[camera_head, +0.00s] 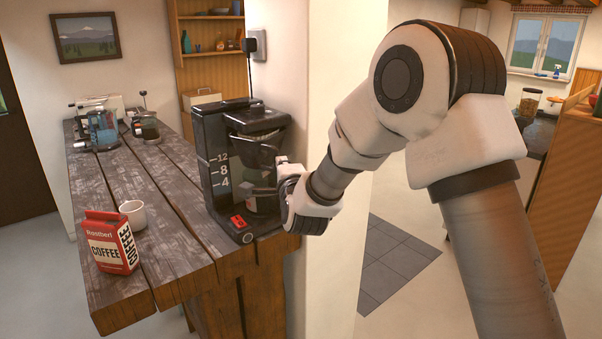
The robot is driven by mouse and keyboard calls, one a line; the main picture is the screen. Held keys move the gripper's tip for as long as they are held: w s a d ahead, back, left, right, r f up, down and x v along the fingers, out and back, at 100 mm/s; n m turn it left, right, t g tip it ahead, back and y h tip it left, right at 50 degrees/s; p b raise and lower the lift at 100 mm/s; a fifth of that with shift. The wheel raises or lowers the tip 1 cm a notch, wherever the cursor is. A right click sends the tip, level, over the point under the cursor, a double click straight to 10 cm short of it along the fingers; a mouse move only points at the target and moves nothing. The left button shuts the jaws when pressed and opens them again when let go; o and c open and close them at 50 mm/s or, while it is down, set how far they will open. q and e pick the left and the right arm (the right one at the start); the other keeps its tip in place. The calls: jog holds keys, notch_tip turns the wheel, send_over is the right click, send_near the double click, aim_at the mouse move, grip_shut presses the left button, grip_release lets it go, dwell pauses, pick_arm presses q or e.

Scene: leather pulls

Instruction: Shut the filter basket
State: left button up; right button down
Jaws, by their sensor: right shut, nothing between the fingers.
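The black coffee maker (214,170) stands upright at the right end of the wooden counter, with a red switch on its base. Its dark filter basket (262,148) is in the upper front part, under the top. I cannot tell how far the basket stands out from the body. My left gripper is not in view.
A red coffee bag (110,243) and a white cup (133,214) stand on the wooden counter (180,215), left of the machine. Other appliances (103,128) stand at the counter's far end. A white wall corner (345,130) is close behind my right arm.

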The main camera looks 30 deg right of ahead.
aim_at(261, 156)
jog(key=shift+w+a+f+b, duration=0.2)
jog(key=shift+w+a+b, duration=1.1)
jog(key=shift+w+a, duration=0.35)
jog(key=shift+w+a+r+b, duration=0.1)
jog(key=shift+w+a+b, duration=0.3)
jog(key=shift+w, duration=0.3)
